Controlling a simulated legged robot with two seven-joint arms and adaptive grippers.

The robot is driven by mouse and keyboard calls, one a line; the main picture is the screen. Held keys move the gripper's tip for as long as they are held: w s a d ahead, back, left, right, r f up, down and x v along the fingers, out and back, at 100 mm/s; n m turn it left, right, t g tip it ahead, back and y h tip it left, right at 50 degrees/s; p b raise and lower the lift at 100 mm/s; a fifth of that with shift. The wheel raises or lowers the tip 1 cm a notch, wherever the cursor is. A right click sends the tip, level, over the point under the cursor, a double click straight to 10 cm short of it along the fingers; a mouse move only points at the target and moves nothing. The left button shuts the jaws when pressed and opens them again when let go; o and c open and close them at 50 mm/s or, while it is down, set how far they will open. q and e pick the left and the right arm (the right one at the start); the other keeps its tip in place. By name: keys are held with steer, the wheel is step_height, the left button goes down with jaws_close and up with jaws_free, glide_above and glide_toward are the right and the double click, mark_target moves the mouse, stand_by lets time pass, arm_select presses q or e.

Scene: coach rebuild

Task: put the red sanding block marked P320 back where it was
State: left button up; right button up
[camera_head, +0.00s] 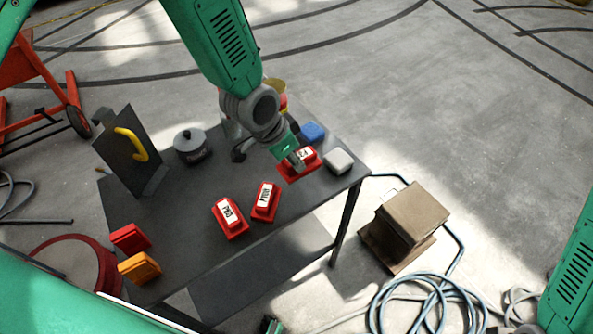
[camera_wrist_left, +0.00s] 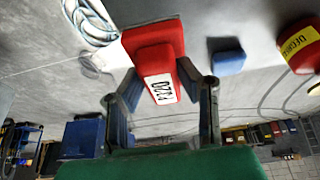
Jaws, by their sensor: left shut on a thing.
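My left gripper (camera_head: 293,160) is shut on a red sanding block (camera_head: 283,174) near the right part of the dark table (camera_head: 200,262). In the left wrist view the block (camera_wrist_left: 151,45) sits between the two fingers (camera_wrist_left: 163,105). Its white label ends in 20, but I cannot read the middle digit surely. I cannot tell whether the block touches the tabletop. Two other red labelled blocks lie nearer the front edge, one in the middle (camera_head: 265,202) and one to its left (camera_head: 230,219). My right gripper is not clearly visible.
A blue block (camera_head: 312,131) and a pale block (camera_head: 339,161) lie beside the held block. A red block (camera_head: 130,238) and an orange block (camera_head: 140,267) lie front left.

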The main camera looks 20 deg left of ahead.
mark_target(292, 173)
arm_select(q)
steer(key=shift+d+f, duration=0.15)
steer(key=shift+f, duration=0.75)
steer(key=f, duration=0.3)
steer(key=shift+a+f, duration=0.5)
steer(key=shift+f, duration=0.1)
steer(key=o, duration=0.9)
steer(key=shift+o, duration=0.6)
steer(key=shift+d, duration=0.35)
